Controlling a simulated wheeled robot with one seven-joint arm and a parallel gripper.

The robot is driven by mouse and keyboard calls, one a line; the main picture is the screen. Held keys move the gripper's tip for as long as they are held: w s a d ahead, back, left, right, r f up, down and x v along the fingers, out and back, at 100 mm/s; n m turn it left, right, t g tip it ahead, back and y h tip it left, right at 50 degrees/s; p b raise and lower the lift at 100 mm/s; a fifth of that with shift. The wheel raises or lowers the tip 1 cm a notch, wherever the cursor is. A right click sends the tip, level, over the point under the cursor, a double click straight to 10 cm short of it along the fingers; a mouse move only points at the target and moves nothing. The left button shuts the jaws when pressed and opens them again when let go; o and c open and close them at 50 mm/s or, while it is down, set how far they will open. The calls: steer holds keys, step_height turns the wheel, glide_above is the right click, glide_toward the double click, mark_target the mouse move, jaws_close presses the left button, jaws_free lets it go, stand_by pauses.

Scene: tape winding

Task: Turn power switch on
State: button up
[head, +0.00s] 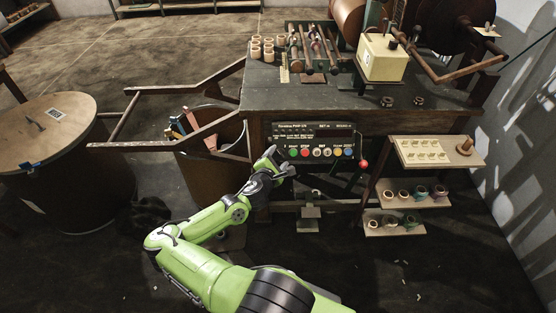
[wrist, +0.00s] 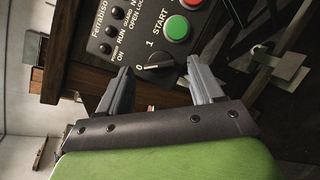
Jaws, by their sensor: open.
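The power switch is a black rotary knob (wrist: 156,60) on the dark control panel (wrist: 122,22), with marks 0 and 1 beside it. A pale line shows on the knob, but I cannot tell for sure which mark it points at. My gripper (wrist: 160,68) is open, with one finger on each side of the knob in the wrist view. The fingers hold nothing, and I cannot tell whether they touch the knob. In the head view my gripper (head: 274,158) is at the left end of the panel (head: 315,131), and the knob is not clear there.
The green START button (wrist: 177,28) sits close beside the knob, with a red button beyond. A red-balled lever (head: 363,164) stands at the panel's right. The workbench (head: 300,95) is above the panel. A wooden bar frame (head: 165,91) and a bin (head: 205,165) stand left of my arm.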

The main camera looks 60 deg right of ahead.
steer(key=shift+w+d+f, duration=0.1)
steer(key=shift+d+f, duration=0.05)
steer(key=shift+d, duration=0.4)
steer(key=c, duration=1.1)
steer(key=shift+o, duration=0.2)
